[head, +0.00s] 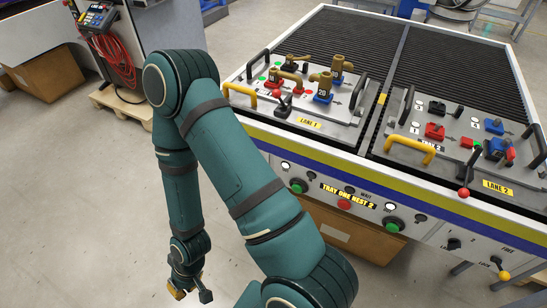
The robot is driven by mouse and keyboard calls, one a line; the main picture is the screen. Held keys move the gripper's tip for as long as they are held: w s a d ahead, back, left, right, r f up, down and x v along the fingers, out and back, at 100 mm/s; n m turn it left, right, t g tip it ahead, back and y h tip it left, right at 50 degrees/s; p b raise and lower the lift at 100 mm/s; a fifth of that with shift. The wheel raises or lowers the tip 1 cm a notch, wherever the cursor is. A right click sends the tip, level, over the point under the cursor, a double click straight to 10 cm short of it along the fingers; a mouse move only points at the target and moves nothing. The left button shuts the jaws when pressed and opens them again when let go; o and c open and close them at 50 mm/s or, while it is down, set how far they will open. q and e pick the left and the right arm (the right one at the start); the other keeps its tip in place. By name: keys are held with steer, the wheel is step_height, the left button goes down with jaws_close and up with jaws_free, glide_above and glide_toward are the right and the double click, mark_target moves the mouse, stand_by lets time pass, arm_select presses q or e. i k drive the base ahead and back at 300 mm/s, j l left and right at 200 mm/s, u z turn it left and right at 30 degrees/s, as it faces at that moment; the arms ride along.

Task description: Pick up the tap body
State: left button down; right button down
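Brass tap bodies sit on the lane 1 fixture tray (262,101). One tap body (339,65) stands at the back right and another tap body (322,80) stands in front of it, on a blue nest (322,97) marked 20. More brass taps (293,62) are at the left of the tray, partly overlapping. Which one is meant I cannot tell. My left gripper (190,294) hangs low over the floor, left of the bench and well apart from the taps. Its fingers look spread, with nothing seen between them. My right gripper is not in view.
The lane 2 tray (385,149) to the right carries red, black and blue parts. Yellow handles (409,147) and dark handles rise from both trays. The bench front has buttons and a label, "TRAY ONE NEST 2" (346,194). Ribbed dark conveyor (350,33) behind is clear.

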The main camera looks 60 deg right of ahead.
mark_target(325, 80)
steer(key=z, duration=0.45)
steer(key=k+l+z, duration=0.1)
steer(key=z, duration=0.4)
steer(key=l+z, duration=0.15)
steer(key=z, duration=0.3)
steer(key=k+l+z, duration=0.1)
steer(key=z, duration=0.35)
steer(key=l+z, duration=0.1)
steer(key=z, duration=0.4)
